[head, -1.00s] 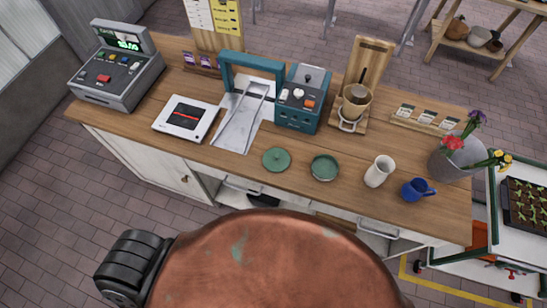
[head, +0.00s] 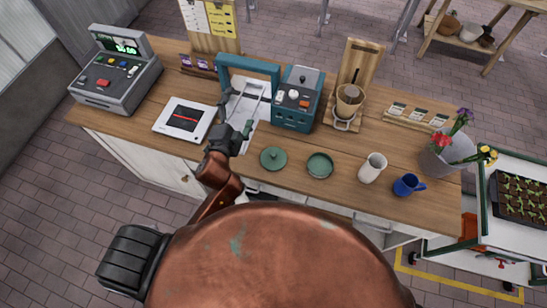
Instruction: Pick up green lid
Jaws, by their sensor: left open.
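The green lid (head: 273,159) lies flat on the wooden counter, with a small knob on top. A round green dish (head: 319,165) sits just right of it, apart from it. My left gripper (head: 240,132) is over the counter, to the left of the lid and a little behind it, by the grey plate of the teal machine. It is open, and nothing shows between its fingers. My right gripper is out of view.
A white pitcher (head: 372,168) and a blue mug (head: 408,185) stand right of the dish. A white scanner pad (head: 185,119) and a grey cash register (head: 117,73) are at left. The teal machine (head: 297,103) stands behind the lid. Bare counter (head: 343,194) lies in front.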

